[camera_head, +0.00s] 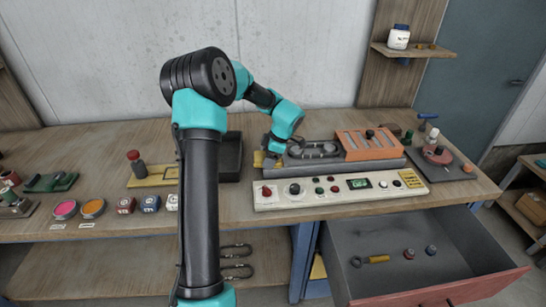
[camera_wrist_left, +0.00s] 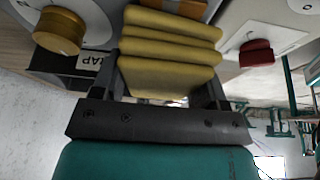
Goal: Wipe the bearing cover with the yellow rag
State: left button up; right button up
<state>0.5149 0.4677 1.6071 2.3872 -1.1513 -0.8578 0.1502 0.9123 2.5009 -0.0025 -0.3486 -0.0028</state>
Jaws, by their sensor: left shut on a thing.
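My left gripper (camera_head: 270,157) is low over the bench, at the left end of the grey machine. It is shut on the yellow rag (camera_wrist_left: 170,48), which shows as thick folded layers between the fingers in the left wrist view. In the head view only a small part of the rag (camera_head: 259,159) shows beside the gripper. A dark grey part with rounded rings (camera_head: 315,150), which looks like the bearing cover, lies on the machine just right of the gripper. I cannot tell whether the rag touches it. My right gripper is not in view.
A white control panel (camera_head: 340,191) with knobs lies in front of the machine. An orange block (camera_head: 369,146) sits on the machine's right part. A dark open tray (camera_head: 230,160) stands left of the gripper. An open drawer (camera_head: 420,250) juts out below at the right.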

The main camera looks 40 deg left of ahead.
aim_at(260, 155)
pick_arm(q)
jog(key=shift+s+a+f, duration=0.15)
jog(key=shift+s+a, duration=0.05)
jog(key=shift+s, duration=0.15)
jog(key=shift+r, duration=3.05)
jog(key=shift+r, duration=1.5)
